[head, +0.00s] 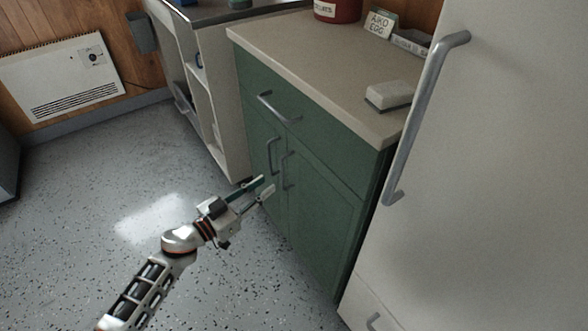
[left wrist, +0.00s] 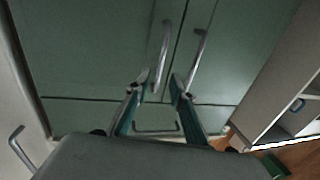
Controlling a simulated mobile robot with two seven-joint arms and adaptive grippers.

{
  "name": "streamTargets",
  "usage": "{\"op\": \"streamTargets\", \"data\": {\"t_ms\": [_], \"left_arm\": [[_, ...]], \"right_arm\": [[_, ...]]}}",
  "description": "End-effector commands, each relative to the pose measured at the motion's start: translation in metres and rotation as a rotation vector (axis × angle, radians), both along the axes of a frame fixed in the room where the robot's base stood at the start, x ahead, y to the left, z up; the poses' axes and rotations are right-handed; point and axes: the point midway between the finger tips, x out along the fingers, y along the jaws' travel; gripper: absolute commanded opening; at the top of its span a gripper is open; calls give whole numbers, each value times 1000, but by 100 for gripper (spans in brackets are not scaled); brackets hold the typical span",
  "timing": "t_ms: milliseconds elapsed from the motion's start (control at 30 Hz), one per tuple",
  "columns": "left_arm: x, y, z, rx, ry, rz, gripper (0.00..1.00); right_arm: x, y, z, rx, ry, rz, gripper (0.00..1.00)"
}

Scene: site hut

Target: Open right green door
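The green cabinet has a right door (head: 322,204) with a short vertical metal handle (head: 286,171) near its inner edge. The door looks shut. My left gripper (head: 266,187) is open and empty, in front of the doors just below the handles. In the left wrist view, turned roughly upside down, the right door's handle (left wrist: 163,58) lines up between the spread fingertips (left wrist: 158,83); I cannot tell whether they touch it. The left door (head: 258,140) has its own handle (head: 272,155), which also shows beside the fingers (left wrist: 198,60). My right gripper is not seen.
A drawer with a handle (head: 279,108) sits above the doors. A tall white cabinet (head: 480,190) with a long handle (head: 425,118) stands close on the right. A white open shelf unit (head: 222,90) stands on the left. The speckled floor (head: 80,200) is clear.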

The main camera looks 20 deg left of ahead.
Motion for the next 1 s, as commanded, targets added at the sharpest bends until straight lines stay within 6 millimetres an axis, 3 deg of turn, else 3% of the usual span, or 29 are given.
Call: {"op": "streamTargets", "data": {"t_ms": [600, 1000], "left_arm": [[66, -32, -3, -2, 4, -7, 23], [73, -35, 1, -2, 0, -6, 20]], "right_arm": [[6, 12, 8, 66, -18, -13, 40], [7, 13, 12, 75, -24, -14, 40]]}}
